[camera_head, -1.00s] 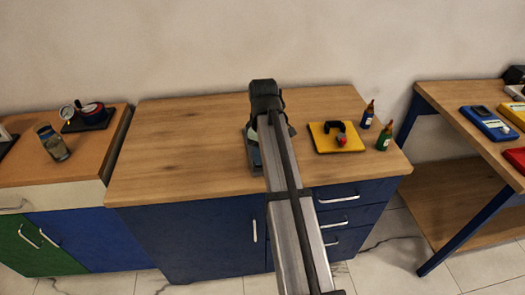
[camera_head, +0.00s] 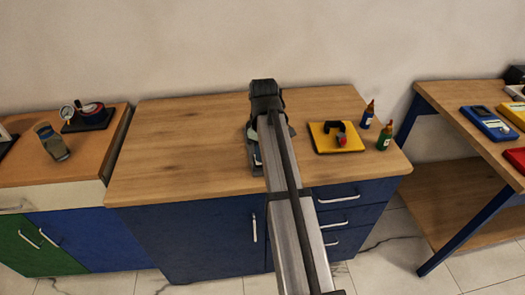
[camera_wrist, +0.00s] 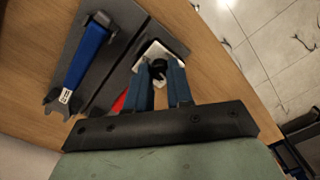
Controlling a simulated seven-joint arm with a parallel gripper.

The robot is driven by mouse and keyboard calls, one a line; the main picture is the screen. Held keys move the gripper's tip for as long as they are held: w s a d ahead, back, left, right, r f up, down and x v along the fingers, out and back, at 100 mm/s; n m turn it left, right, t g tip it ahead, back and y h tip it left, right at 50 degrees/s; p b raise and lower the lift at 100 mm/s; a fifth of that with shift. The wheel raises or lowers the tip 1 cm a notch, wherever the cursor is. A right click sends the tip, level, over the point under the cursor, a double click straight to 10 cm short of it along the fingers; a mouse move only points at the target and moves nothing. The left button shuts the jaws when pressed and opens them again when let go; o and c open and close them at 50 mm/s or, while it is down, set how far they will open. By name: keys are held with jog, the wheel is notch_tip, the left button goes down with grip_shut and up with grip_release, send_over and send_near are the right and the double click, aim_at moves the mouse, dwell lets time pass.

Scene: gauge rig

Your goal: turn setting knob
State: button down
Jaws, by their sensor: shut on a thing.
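In the wrist view a small black knob (camera_wrist: 159,69) stands on a white square plate (camera_wrist: 150,50), which is set on a dark grey base (camera_wrist: 119,70). My gripper (camera_wrist: 158,66) has its two blue fingers on either side of the knob and is shut on it. The fingers partly cover the knob and the plate, and I cannot read any mark or setting. In the head view my own arm hides the knob and the fingertips over the middle of the wooden worktop (camera_head: 190,140).
In the wrist view a blue-handled spanner-like tool (camera_wrist: 84,58) lies beside the knob's plate, and a bit of red (camera_wrist: 118,104) shows near the fingers. In the head view a yellow board (camera_head: 322,146) and two small bottles (camera_head: 367,115) stand right. The worktop's left half is clear.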

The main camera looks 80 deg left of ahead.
jog(key=m, duration=1.1)
jog(key=shift+m+y, duration=0.3)
jog(key=shift+m, duration=1.8)
jog(key=c, duration=1)
grip_release()
